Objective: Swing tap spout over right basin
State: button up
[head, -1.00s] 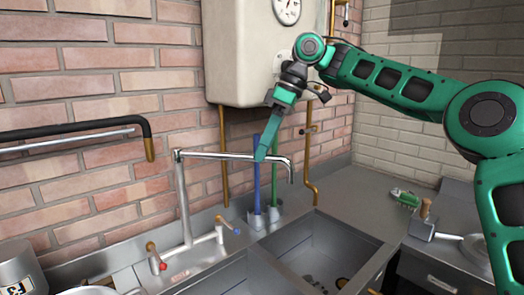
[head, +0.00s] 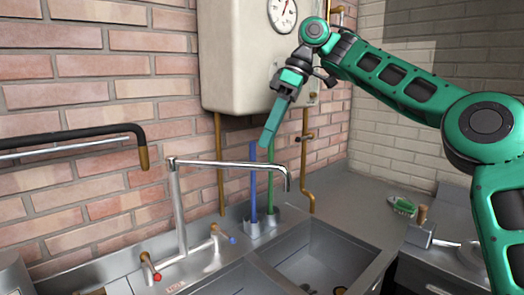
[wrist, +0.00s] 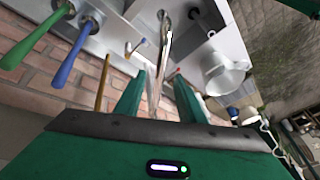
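The chrome tap spout (head: 230,164) runs rightward from its upright pipe, and its bent tip appears above the back left part of the right basin (head: 322,252); the exact overlap is hard to judge. The tap has a red-marked handle (head: 150,268) and a blue-marked handle (head: 226,236). My gripper (head: 266,140) points down, just above the spout in the head view. In the wrist view my gripper (wrist: 158,98) has its two fingers apart, with the spout (wrist: 164,50) showing beyond the gap. Nothing is clearly held.
Blue and green brush handles (head: 253,180) stand in a holder behind the spout. A cream boiler (head: 250,60) hangs close behind my gripper, with copper pipes (head: 305,165) below. A black-and-brass rail (head: 100,135) juts from the left. A green brush (head: 403,206) lies on the right counter.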

jog(key=shift+w+d+r, duration=0.1)
jog(key=shift+d+r, duration=0.05)
jog(key=shift+r, duration=0.55)
jog(key=c, duration=0.4)
jog(key=shift+s+a, duration=0.25)
jog(key=shift+s, duration=0.05)
jog(key=c, duration=0.5)
jog(key=s+a, duration=0.3)
jog(key=s+a+t, duration=0.1)
jog(key=s+a, duration=0.1)
jog(key=s, duration=0.2)
jog(key=s+a+t+h, duration=0.1)
jog(key=s+a, duration=0.2)
jog(key=s, duration=0.1)
jog(key=shift+a+f+n, duration=0.1)
jog(key=shift+a+n, duration=0.2)
jog(key=shift+a, duration=0.05)
grip_shut()
jog(key=s+d+r+m+t, duration=0.1)
jog(key=s+d+r+t, duration=0.15)
jog(key=d+t, duration=0.45)
jog(key=w+a+f+g, duration=0.1)
jog(key=w+f, duration=0.7)
jog(key=w, duration=0.1)
jog(key=shift+a+f+g, duration=0.15)
jog(key=shift+a+g, duration=0.05)
jog(key=shift+g, duration=0.1)
